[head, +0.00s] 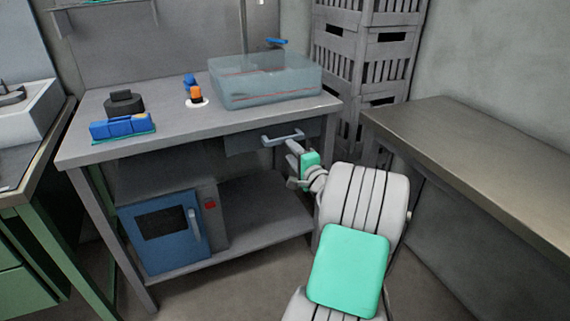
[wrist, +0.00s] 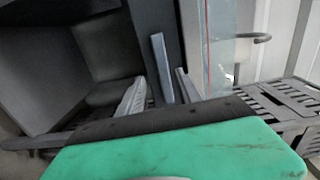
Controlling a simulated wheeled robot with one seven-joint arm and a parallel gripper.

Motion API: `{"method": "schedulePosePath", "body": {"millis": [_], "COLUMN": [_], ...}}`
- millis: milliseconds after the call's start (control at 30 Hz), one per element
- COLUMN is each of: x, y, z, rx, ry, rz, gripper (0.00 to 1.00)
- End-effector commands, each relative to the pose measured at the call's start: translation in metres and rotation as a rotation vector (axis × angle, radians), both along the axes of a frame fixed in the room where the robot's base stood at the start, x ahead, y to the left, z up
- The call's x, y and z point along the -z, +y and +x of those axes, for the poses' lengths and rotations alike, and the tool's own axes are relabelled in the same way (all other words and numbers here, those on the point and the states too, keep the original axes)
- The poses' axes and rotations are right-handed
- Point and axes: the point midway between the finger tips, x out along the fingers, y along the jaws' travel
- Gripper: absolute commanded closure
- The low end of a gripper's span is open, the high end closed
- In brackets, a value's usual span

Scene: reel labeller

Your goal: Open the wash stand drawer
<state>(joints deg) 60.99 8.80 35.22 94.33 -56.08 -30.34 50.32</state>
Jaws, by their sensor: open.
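The wash stand (head: 180,128) is a grey table with a sink basin on top. Its drawer (head: 240,141) sits under the right part of the top and looks shut. A light grey bar handle (head: 283,138) stands out from the drawer front. My gripper (head: 291,165) is open and empty, just in front of and below the handle in the head view. In the wrist view the handle (wrist: 162,68) appears between the two fingers of my gripper (wrist: 158,88), at or beyond their tips. I cannot tell whether they touch it.
On the stand are a translucent basin (head: 265,82), a blue block (head: 123,128), a dark object (head: 124,103) and an orange-topped item (head: 196,95). A blue cabinet (head: 165,232) is on the lower shelf. Stacked grey crates (head: 362,50) and a bench (head: 470,145) stand at right.

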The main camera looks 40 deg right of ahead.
Motion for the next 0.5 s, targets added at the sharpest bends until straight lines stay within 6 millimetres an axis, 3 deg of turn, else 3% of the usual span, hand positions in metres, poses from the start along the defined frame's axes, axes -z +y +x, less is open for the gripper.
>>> {"method": "schedulePosePath", "body": {"millis": [100, 500], "x": [-0.001, -0.002], "y": [-0.012, -0.030], "z": [0.002, 0.066], "rx": [0.020, 0.019], "ry": [-0.035, -0.031], "rz": [0.021, 0.017], "gripper": [0.58, 0.58]}}
